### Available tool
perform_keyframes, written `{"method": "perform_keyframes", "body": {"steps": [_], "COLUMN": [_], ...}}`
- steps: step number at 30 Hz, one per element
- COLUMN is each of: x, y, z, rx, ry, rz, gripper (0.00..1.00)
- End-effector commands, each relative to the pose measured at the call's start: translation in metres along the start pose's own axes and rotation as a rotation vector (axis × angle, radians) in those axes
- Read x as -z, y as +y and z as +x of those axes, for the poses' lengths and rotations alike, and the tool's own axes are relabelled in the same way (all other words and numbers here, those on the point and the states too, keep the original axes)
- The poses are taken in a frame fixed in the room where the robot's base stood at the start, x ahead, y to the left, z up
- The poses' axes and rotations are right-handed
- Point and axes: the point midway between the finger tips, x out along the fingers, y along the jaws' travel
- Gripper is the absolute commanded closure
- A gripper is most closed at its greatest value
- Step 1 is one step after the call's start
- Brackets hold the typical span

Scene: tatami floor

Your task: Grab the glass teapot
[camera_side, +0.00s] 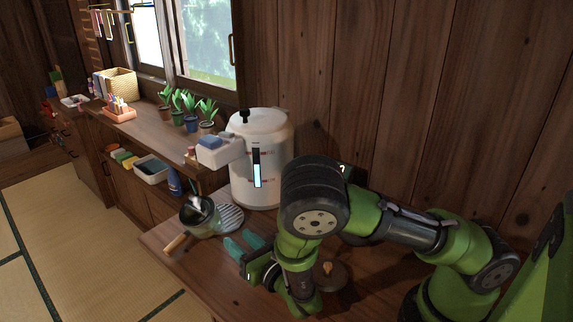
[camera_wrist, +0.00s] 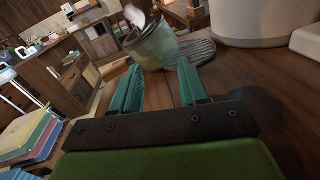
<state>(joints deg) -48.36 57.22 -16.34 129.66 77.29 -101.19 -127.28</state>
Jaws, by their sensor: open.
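The glass teapot (camera_side: 205,225) is a clear greenish vessel with a dark top and a light wooden side handle (camera_side: 175,243). It stands at the left end of the ribbed drip tray (camera_side: 231,217) of the white water dispenser. In the wrist view the teapot (camera_wrist: 153,47) is just beyond the fingertips, centred between them. My gripper (camera_side: 240,241) has two teal fingers spread apart with nothing between them. It is on the near right side of the teapot, low over the wooden counter, and its fingers (camera_wrist: 158,66) point at the teapot. I cannot see any contact.
The tall white dispenser (camera_side: 270,160) stands behind the teapot, its spout reaching left above it. A round wooden lid-like piece (camera_side: 330,274) lies near my arm. The counter edge is close to the teapot's left. Potted plants (camera_side: 188,112) stand on the shelf behind.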

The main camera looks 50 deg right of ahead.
Motion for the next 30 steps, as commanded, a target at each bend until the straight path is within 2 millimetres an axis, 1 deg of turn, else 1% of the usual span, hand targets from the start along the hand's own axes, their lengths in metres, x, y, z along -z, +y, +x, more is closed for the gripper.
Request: {"method": "perform_keyframes", "body": {"steps": [1, 6, 9, 12, 15, 18, 30], "x": [0.001, 0.001, 0.000, 0.000, 0.000, 0.000, 0.000], "y": [0.002, 0.002, 0.002, 0.000, 0.000, 0.000, 0.000], "z": [-0.015, -0.056, -0.077, -0.092, -0.103, -0.109, -0.111], "rx": [-0.006, -0.007, -0.006, -0.001, 0.001, 0.000, 0.000], "ry": [0.004, 0.003, 0.001, 0.001, 0.000, -0.001, -0.001], "rz": [-0.004, -0.005, -0.003, 0.001, 0.001, 0.001, 0.001], "gripper": [0.56, 0.56, 0.56, 0.56, 0.56, 0.56, 0.56]}}
